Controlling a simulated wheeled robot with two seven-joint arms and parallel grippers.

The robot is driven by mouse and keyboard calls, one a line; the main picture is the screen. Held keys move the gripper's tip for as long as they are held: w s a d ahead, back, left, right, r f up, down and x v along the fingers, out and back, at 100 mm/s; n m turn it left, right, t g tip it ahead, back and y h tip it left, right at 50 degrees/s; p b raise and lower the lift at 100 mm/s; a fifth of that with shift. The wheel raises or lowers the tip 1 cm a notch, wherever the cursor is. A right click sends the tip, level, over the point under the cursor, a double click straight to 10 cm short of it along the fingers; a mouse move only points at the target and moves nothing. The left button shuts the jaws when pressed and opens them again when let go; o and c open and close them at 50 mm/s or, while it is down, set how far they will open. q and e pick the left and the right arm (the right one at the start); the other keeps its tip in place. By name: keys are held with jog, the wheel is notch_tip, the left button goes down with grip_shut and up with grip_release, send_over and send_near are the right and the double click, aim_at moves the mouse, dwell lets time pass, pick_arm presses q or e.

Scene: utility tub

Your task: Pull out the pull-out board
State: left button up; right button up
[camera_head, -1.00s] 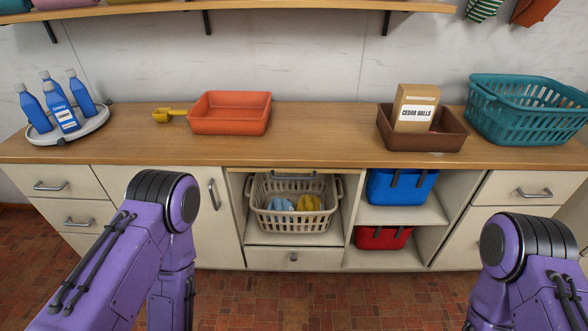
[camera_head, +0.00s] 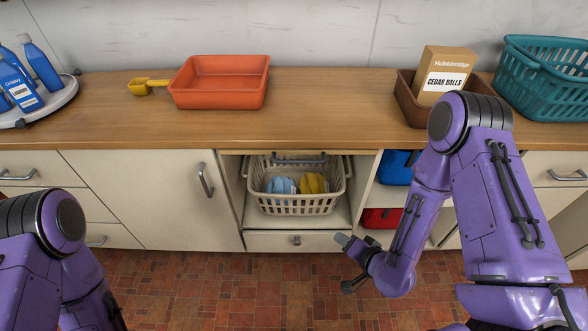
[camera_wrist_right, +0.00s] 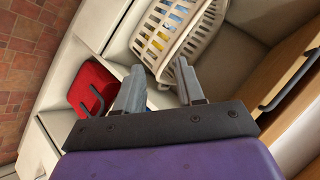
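The pull-out board shows as a thin wooden front with a grey bar handle (camera_head: 298,159), just under the countertop and above the laundry basket. In the right wrist view its wooden edge (camera_wrist_right: 292,66) and dark handle lie at the right. It looks pushed in. My right gripper (camera_head: 343,241) is low in front of the cabinet, right of the small drawer and below the board, apart from it. In the right wrist view its grey fingers (camera_wrist_right: 158,76) are spread with nothing held. My left arm shows at lower left, but its gripper is out of view.
A cream basket (camera_head: 296,204) with blue and yellow cloths sits in the niche above a small drawer (camera_head: 272,243). Blue and red bins stand in shelves to the right. The counter (camera_head: 320,118) holds an orange tray (camera_head: 219,91), a brown tray with a box, and a teal basket.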

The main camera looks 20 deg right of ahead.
jog(key=w+a+r+m+t+y+b, duration=0.1)
jog(key=w+a+r+t+y+b, duration=0.15)
jog(key=w+r+t+y, duration=0.7)
pick_arm(q)
notch_tip(320, 180, down, 4)
jog(key=shift+f, duration=0.1)
pick_arm(e)
jog(key=w+a+r+g+h, duration=0.1)
jog(key=w+a+r, duration=0.3)
jog(key=w, duration=0.5)
jog(key=shift+a+r+g+h, duration=0.3)
jog(key=shift+r+g, duration=0.2)
jog(key=shift+g, duration=0.25)
grip_shut()
